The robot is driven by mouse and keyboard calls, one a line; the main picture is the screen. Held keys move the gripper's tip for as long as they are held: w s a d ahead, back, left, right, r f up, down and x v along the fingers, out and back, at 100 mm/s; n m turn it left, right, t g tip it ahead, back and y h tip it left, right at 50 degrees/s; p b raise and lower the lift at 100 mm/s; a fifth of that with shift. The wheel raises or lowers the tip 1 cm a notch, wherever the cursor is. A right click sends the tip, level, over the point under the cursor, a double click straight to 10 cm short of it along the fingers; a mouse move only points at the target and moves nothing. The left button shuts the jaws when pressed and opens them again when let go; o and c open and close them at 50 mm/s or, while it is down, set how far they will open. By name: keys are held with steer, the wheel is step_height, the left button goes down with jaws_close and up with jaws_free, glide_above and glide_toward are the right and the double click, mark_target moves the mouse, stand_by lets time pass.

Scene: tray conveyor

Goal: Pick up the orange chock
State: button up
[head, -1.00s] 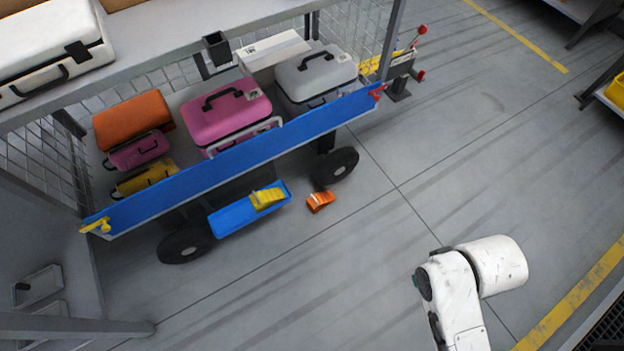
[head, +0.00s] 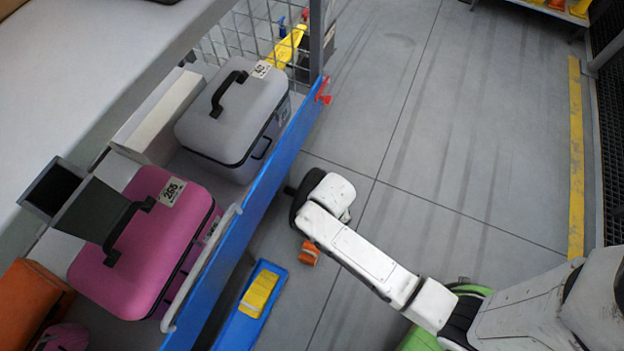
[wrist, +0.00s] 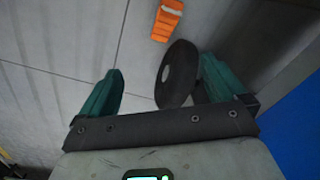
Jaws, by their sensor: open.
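The orange chock (head: 309,254) lies on the grey floor beside the blue-sided cart, just below my forearm in the head view. In the wrist view the orange chock (wrist: 167,22) is at the top, beyond the fingertips and apart from them. My gripper (wrist: 162,66) is open with its two teal fingers spread and nothing held between them. In the head view my arm reaches over the floor towards the cart, and the fingers are hidden there.
A dark cart wheel (wrist: 177,75) shows beyond my fingers, near the right one. The cart's blue side panel (head: 240,215) runs along the left. A blue tray (head: 238,327) holds a yellow chock (head: 259,293). The cart carries pink (head: 150,240) and grey (head: 232,115) cases. Floor to the right is clear.

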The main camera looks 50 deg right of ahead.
mark_target(311, 246)
steer(key=w+f+m+b, duration=0.1)
steer(key=f+b, duration=0.3)
steer(key=f, duration=0.4)
steer(key=w+a+f+m+b, duration=0.1)
steer(key=f+b, duration=0.3)
steer(key=f, duration=0.4)
steer(key=w+f+m+b, duration=0.1)
steer(key=f+m+b, duration=0.2)
steer(key=f, duration=0.5)
steer(key=shift+w+a+b, duration=0.1)
steer(key=shift+a+b, duration=0.15)
steer(key=shift+b, duration=0.45)
steer(key=shift+m, duration=0.3)
step_height(311, 246, down, 6)
steer(key=b, duration=0.3)
steer(key=shift+b, duration=0.4)
step_height(311, 246, down, 5)
steer(key=b, duration=0.4)
steer(key=shift+f, duration=0.15)
steer(key=shift+c, duration=0.2)
steer(key=shift+w, duration=0.1)
steer(key=c, duration=1.5)
steer(key=shift+o, duration=0.2)
